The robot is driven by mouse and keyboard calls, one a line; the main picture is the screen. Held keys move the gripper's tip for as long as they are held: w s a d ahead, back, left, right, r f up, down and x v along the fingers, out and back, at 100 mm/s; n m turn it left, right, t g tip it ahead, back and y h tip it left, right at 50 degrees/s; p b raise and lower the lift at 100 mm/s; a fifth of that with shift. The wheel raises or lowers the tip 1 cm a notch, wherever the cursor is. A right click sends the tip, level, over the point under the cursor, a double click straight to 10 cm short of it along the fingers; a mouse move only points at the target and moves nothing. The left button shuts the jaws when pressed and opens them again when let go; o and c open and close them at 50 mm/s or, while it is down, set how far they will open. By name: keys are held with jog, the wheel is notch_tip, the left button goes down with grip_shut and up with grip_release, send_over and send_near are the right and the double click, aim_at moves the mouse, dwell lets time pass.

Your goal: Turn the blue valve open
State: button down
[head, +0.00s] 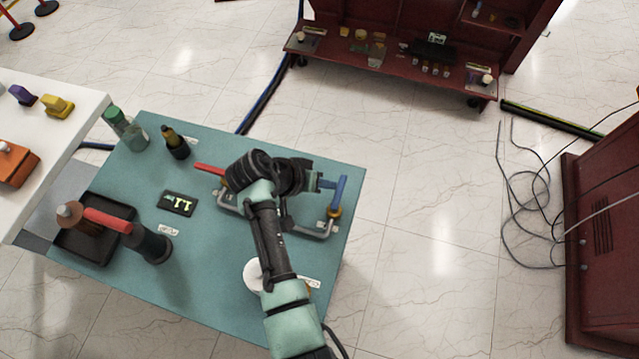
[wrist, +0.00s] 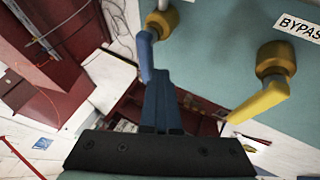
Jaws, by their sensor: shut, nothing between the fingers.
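The blue valve handle (head: 339,194) stands at the right end of the grey pipework on the teal table. In the wrist view the blue handle (wrist: 146,55) hangs from a brass fitting (wrist: 163,21). My gripper (head: 324,184) comes in from the left beside the handle. In the wrist view the blue fingers of my gripper (wrist: 159,78) are together with nothing between them. Their tips are just right of the handle's free end; I cannot tell if they touch it. My arm hides part of the pipework.
A yellow valve handle (wrist: 262,103) is close on the right in the wrist view, below a BYPASS label (wrist: 299,27). A red handle (head: 210,169) lies left of my arm. Bottles (head: 176,143) and a black tray (head: 92,250) stand further left.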

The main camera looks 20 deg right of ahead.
jog(key=shift+d, duration=0.4)
jog(key=shift+a+r, duration=0.2)
jog(key=shift+r, duration=0.15)
jog(key=b+v, duration=0.1)
jog(key=v, duration=1.2)
jog(key=w+a+r+n+t+y, duration=0.1)
jog(key=w+r+t, duration=0.3)
jog(key=r, duration=0.5)
jog(key=w+a+r+n+t+y, duration=0.15)
jog(key=w+r+t, duration=0.3)
jog(key=r, duration=0.45)
jog(key=w+a+r+n+t+y, duration=0.15)
jog(key=w+r+t, duration=0.3)
jog(key=r, duration=0.45)
jog(key=s+r+n+t+y, duration=0.1)
jog(key=s+r+t, duration=0.5)
jog(key=r, duration=0.8)
jog(key=s+r+n+t+y, duration=0.1)
jog(key=s+r+t, duration=0.5)
jog(key=s+r, duration=0.6)
notch_tip(320, 180, up, 3)
jog(key=shift+r+t+y, duration=0.15)
jog(key=shift+t+y, duration=0.15)
jog(key=shift+y, duration=0.3)
